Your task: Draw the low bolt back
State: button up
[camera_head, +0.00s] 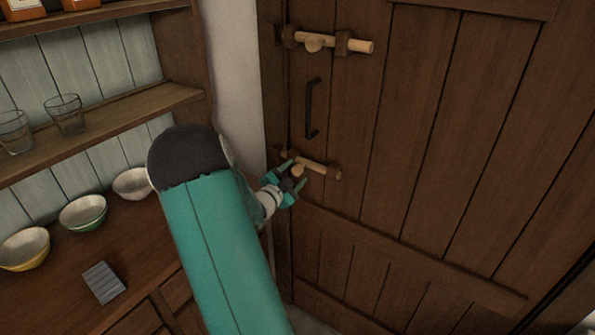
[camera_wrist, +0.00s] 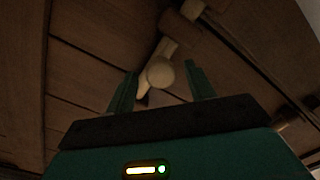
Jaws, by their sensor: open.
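The low bolt (camera_head: 315,165) is a pale wooden rod with a round knob, set in dark brackets on the brown plank door (camera_head: 420,150), below the black handle. In the wrist view the bolt's round knob (camera_wrist: 160,74) shows between and just beyond my two fingertips. My gripper (camera_head: 293,179) is open at the low bolt, its teal fingers on either side of the knob. I cannot tell whether either finger touches it. The arm hides nothing of the knob in the wrist view.
A similar upper bolt (camera_head: 335,43) sits higher on the door, above the black handle (camera_head: 312,108). At left, bowls (camera_head: 83,212) and a grey block (camera_head: 103,282) stand on a wooden counter. Glasses (camera_head: 65,114) stand on a shelf above.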

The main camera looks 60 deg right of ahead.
aim_at(317, 170)
jog(key=shift+s+d, duration=0.15)
jog(key=shift+d, duration=1.1)
grip_shut()
jog(key=shift+s+a, duration=0.2)
jog(key=shift+s, duration=1.05)
jog(key=shift+s+a, duration=0.2)
jog(key=shift+s, duration=1.05)
grip_release()
jog(key=shift+s, duration=0.1)
